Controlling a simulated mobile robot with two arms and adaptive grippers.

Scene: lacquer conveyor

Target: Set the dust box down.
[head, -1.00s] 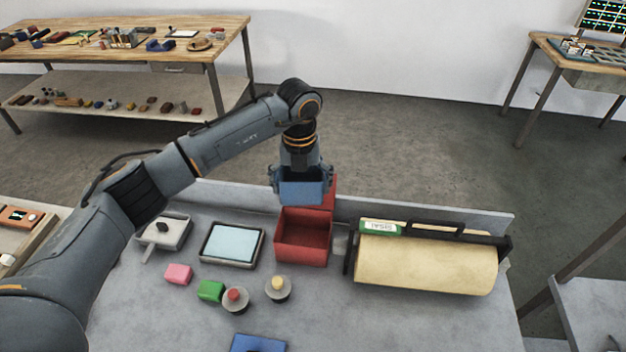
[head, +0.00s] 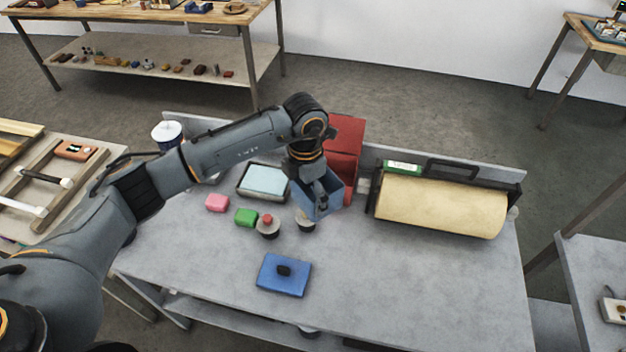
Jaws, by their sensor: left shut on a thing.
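My left gripper (head: 321,192) is shut on a blue open box (head: 329,205), which I take for the dust box. It holds the box over the grey table, in front of the red box (head: 346,140). The blue box looks turned at an angle, and whether its bottom touches the table I cannot tell. It partly hides a small round thing with a dark base (head: 306,224). A blue lid with a dark knob (head: 284,274) lies on the table nearer to me. My right gripper is not in view.
A cream roller in a black frame (head: 440,206) stands to the right. A light-blue pad in a tray (head: 263,181), a pink block (head: 217,203), a green block (head: 246,217) and a red-topped round piece (head: 268,226) lie to the left. The front right of the grey table (head: 420,290) is clear.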

